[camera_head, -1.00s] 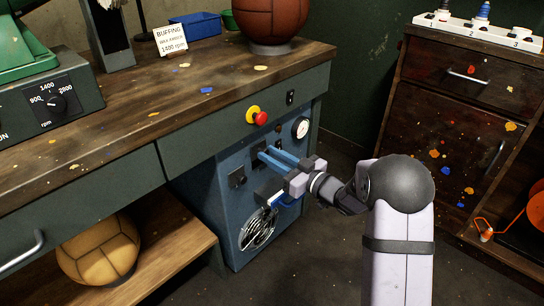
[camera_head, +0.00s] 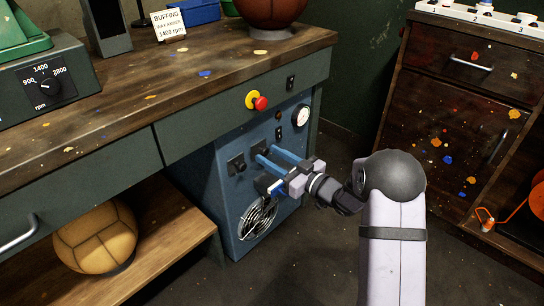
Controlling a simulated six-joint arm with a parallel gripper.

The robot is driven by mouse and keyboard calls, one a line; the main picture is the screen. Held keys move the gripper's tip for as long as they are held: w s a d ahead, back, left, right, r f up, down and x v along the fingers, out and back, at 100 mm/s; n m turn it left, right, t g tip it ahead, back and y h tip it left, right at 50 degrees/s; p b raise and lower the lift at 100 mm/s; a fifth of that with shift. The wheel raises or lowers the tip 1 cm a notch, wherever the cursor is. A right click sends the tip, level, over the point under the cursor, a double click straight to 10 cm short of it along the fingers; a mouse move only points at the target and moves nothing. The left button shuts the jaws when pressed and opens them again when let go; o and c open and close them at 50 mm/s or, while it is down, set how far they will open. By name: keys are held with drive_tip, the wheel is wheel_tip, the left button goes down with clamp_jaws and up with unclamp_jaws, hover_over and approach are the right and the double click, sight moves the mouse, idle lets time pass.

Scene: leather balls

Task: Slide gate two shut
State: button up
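A blue machine cabinet (camera_head: 228,210) stands under the bench. Two dark square fittings show on its front, one at the left (camera_head: 237,164) and one to its right (camera_head: 262,146). I cannot read any number on them, so I cannot tell which is gate two or how far either is open. My gripper (camera_head: 267,154) reaches in from the right. Its two blue fingers are parallel and apart, with their tips close to the right-hand fitting and partly covering it. I see nothing held between them; contact with the fitting cannot be told.
A red and yellow button (camera_head: 257,101) sits on the bench front above the cabinet. A gauge (camera_head: 301,115) is on the cabinet's upper right and a round fan grille (camera_head: 258,218) is below. A tan ball (camera_head: 95,237) rests on the lower shelf.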

drive_tip(key=p+v, duration=0.2)
drive_tip(key=v, duration=0.5)
drive_tip(key=shift+p, duration=0.3)
drive_tip(key=shift+s+d, duration=0.1)
drive_tip(key=shift+d, duration=0.05)
